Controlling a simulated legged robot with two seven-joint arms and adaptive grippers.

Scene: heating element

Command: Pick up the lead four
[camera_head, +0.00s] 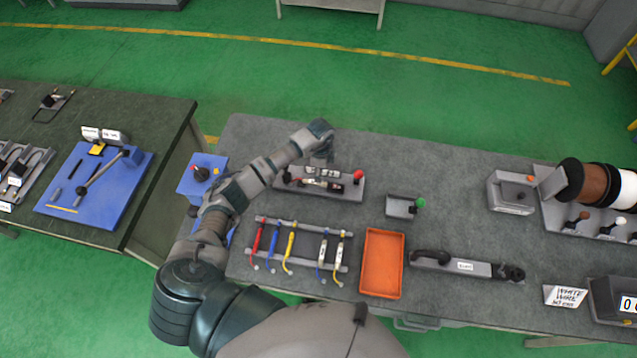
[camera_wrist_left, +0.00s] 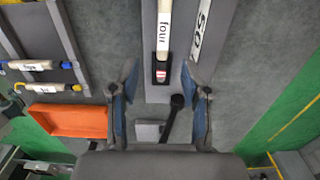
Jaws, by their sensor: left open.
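The lead four (camera_wrist_left: 165,28) is a white strip labelled "four" with a dark end. In the left wrist view it lies lengthwise on a grey fixture (camera_wrist_left: 151,60), at the top centre. In the wrist view my left gripper (camera_wrist_left: 160,85) is open and empty, with one finger on each side of the fixture's line. The lead's dark end appears between and just beyond the fingertips, apart from them. My right gripper is not in view.
A rack (camera_head: 262,218) with several coloured leads and an orange tray (camera_head: 382,264) lie near the front. A small block with a green knob (camera_head: 402,206) stands right of the fixture, which has a red knob (camera_head: 358,174).

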